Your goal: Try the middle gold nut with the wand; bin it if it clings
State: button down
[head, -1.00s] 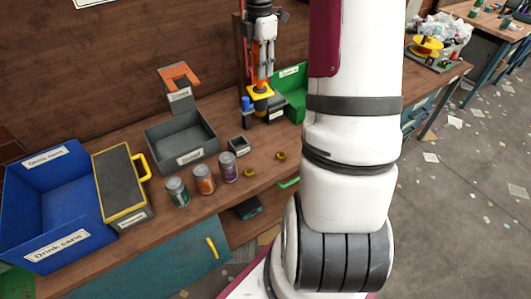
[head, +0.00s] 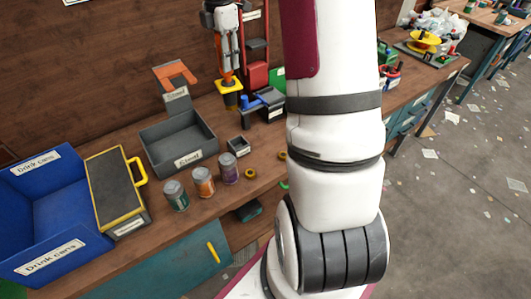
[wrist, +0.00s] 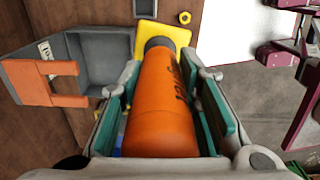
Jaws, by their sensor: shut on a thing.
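My gripper (head: 222,15) is shut on the orange wand (wrist: 160,110), which has a dark neck and a yellow plate (wrist: 175,38) at its far end. Two gold nuts (head: 249,174) (head: 283,155) lie near the bench's front edge, the second partly beside my arm. One gold nut (wrist: 184,17) shows beyond the plate in the wrist view, apart from it. My arm may hide another nut. A grey labelled bin (head: 208,152) stands left of the wand.
Three cans (head: 203,182) stand in a row before the grey bin. A small grey tray (head: 239,141) sits behind the nuts. An orange horseshoe sign (head: 176,76) rises behind the bin. A blue drink-can bin (head: 50,256) and a yellow-edged box (head: 116,188) are at the left.

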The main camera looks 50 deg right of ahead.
jog(key=w+a+b, duration=0.4)
jog(key=w+a, duration=0.1)
jog(key=w, duration=0.4)
dwell(0.3)
jog(key=shift+a, duration=0.1)
jog(key=w+a, duration=0.1)
jog(key=w+b, duration=0.1)
jog(key=w, duration=0.1)
jog(key=shift+a, duration=0.4)
